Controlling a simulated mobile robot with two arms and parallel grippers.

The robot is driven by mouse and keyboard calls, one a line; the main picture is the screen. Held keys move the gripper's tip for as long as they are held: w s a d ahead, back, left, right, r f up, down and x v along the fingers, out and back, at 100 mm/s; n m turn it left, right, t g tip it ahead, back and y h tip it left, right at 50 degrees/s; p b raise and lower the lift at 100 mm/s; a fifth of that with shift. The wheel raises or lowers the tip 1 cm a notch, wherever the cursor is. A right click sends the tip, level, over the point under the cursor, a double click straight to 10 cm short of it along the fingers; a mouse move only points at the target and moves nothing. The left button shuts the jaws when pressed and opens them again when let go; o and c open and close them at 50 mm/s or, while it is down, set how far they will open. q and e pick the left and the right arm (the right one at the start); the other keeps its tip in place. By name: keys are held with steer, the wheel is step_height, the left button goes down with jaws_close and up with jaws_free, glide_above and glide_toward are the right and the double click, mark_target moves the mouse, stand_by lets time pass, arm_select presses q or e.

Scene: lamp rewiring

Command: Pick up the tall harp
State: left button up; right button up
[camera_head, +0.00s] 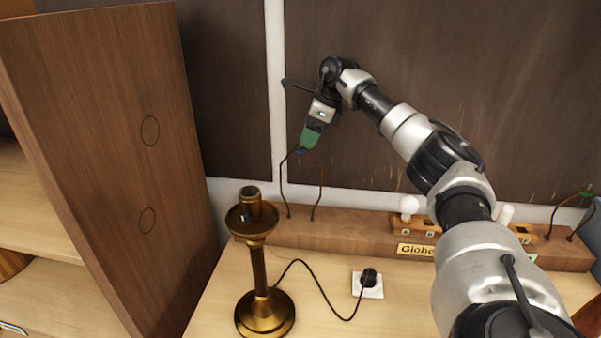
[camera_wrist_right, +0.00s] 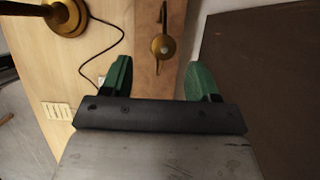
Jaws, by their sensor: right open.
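The tall harp (camera_head: 321,182), a thin bronze-brown wire loop, stands upright at the left end of the wooden rack. My right gripper (camera_head: 306,140) is above its top, with green fingers pointing down. In the right wrist view the harp's top (camera_wrist_right: 163,46) shows end-on between and just beyond the two spread fingertips (camera_wrist_right: 160,72), with room on both sides. The fingers are open and hold nothing. Whether they overlap the harp's top in height cannot be told. My left gripper is not in view.
A brass lamp stand (camera_head: 259,263) stands front-left of the harp, its cord running to a white wall-plate socket (camera_head: 369,291). The rack (camera_head: 350,230) also holds white bulbs (camera_head: 409,205) and another harp (camera_head: 552,221) at right. A tall wooden panel (camera_head: 110,150) stands at left.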

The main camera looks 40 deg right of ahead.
mark_target(301, 151)
steer(key=shift+w+a+f+p, duration=0.1)
steer(key=shift+w+f+p, duration=0.2)
steer(key=shift+f, duration=0.3)
steer(key=p+x, duration=0.2)
steer(key=x, duration=0.2)
steer(key=shift+w+f, duration=0.15)
steer(key=shift+f, duration=0.15)
steer(key=shift+c, duration=1.1)
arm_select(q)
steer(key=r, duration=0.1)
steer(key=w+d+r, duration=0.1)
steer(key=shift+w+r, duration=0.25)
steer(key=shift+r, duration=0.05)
arm_select(e)
jaws_close()
